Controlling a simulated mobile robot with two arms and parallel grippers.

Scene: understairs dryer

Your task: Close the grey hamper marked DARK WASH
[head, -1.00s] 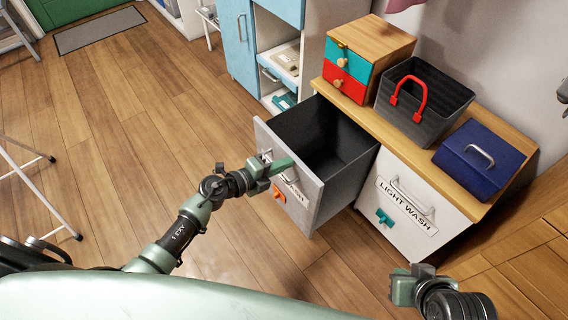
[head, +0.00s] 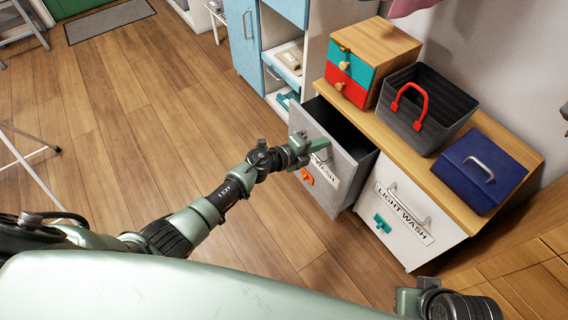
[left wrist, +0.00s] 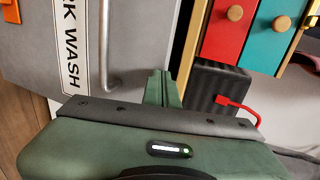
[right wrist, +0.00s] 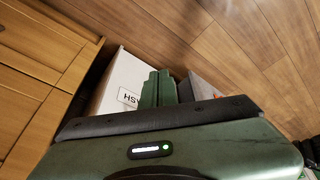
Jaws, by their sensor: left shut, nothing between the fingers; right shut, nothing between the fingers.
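The grey hamper (head: 338,196) stands partly pulled out from under the wooden counter, with a dark gap open behind its front. Its label, partly covered in the head view, reads "RK WASH" in the left wrist view (left wrist: 71,48). My left gripper (head: 318,147) is shut and empty at the top of the hamper front, by the bar handle (left wrist: 108,50). I cannot tell whether it touches the front. My right gripper (right wrist: 158,88) is shut and empty, low at the right, pointing toward the white hamper; in the head view only part of that arm shows.
The white LIGHT WASH hamper (head: 393,235) is shut beside the grey one. On the counter (head: 350,115) stand a small drawer box (head: 372,60), a dark basket with a red handle (head: 420,115) and a blue box (head: 480,165). Wooden floor lies free at the left.

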